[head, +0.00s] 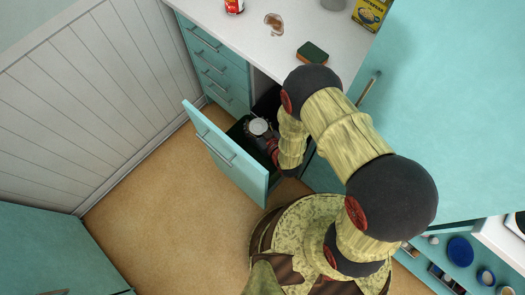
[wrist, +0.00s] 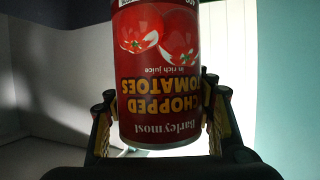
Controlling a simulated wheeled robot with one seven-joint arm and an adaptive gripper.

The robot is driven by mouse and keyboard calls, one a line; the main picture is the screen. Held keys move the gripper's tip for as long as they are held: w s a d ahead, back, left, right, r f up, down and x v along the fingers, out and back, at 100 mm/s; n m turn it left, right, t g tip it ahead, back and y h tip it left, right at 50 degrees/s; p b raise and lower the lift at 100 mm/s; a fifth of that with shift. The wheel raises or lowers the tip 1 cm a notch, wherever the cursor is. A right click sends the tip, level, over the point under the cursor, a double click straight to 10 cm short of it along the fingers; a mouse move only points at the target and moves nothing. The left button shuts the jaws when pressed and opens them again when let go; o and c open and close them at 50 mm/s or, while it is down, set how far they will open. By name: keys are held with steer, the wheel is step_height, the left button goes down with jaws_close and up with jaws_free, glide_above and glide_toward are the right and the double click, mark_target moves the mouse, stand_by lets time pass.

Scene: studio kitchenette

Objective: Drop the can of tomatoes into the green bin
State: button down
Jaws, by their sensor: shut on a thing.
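My gripper (wrist: 160,108) is shut on the can of tomatoes (wrist: 160,75), a red can labelled "chopped tomatoes", its lettering upside down in the wrist view. In the head view my gripper (head: 265,136) is over the open pull-out unit, and a round grey can end (head: 258,126) shows at its tip. A dark green surface (head: 237,131) inside the pull-out, beside the can, looks like the green bin. Most of it is hidden by the front panel, my gripper and shadow, so I cannot tell how deep the can is.
The pull-out's turquoise front (head: 228,155) stands out over the floor, left of my arm. Floor to the left is clear.

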steer(key=shift+a+f, duration=0.35)
steer(key=shift+f, duration=0.15)
step_height(320, 180, down, 6)
steer(key=b, duration=0.4)
steer(key=shift+r, duration=0.15)
steer(key=c, duration=0.7)
jaws_free()
steer(key=shift+s, duration=0.1)
steer(key=shift+o, duration=0.2)
steer(key=shift+s, duration=0.1)
steer(key=v, duration=0.7)
steer(key=shift+d, duration=0.2)
